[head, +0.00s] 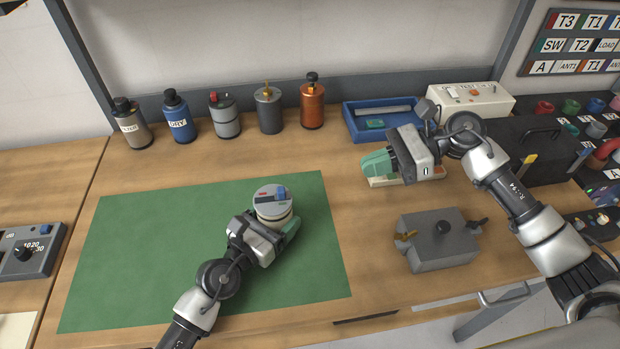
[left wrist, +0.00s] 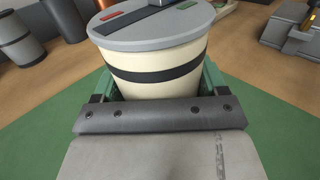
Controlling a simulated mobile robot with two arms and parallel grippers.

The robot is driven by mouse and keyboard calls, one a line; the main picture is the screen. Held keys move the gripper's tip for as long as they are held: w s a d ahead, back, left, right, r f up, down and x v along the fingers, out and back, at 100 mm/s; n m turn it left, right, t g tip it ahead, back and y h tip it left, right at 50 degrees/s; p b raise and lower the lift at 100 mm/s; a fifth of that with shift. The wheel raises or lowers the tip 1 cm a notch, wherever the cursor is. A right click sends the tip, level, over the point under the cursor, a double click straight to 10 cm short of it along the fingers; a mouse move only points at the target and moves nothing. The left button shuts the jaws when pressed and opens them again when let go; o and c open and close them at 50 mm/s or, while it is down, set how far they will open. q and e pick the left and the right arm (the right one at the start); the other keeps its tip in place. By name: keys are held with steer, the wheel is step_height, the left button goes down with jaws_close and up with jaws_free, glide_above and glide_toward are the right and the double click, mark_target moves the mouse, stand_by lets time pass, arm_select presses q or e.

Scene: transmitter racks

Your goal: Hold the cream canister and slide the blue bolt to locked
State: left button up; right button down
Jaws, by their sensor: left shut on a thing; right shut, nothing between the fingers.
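The cream canister (head: 274,219) stands on the green mat (head: 130,245) near its right side. Its grey lid (head: 268,206) carries a blue bolt (head: 282,193) and small red and green marks. The bolt sits toward the right of the lid; its exact position against the marks is hard to tell. My left gripper (head: 281,228) is shut around the canister's body. My right gripper (head: 377,165) is shut and empty, right of the mat, apart from the canister.
Several canisters, including a blue one (head: 178,117) and an orange one (head: 312,103), line the back. A blue tray (head: 352,125) and a cream box (head: 470,101) stand at the back right. A grey box (head: 440,250) stands at front right. The mat's left is clear.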

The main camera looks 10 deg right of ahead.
mark_target(282, 189)
steer(key=r+x, duration=0.1)
steer(key=x, duration=1.2)
steer(key=shift+a, duration=0.55)
steer(key=shift+a, duration=2.1)
arm_select(q)
steer(key=shift+d, duration=0.1)
arm_select(e)
steer(key=shift+d+f, duration=0.1)
steer(key=shift+d, duration=0.45)
steer(key=v, duration=1.3)
steer(key=shift+d+f, duration=0.2)
steer(key=shift+f, duration=0.2)
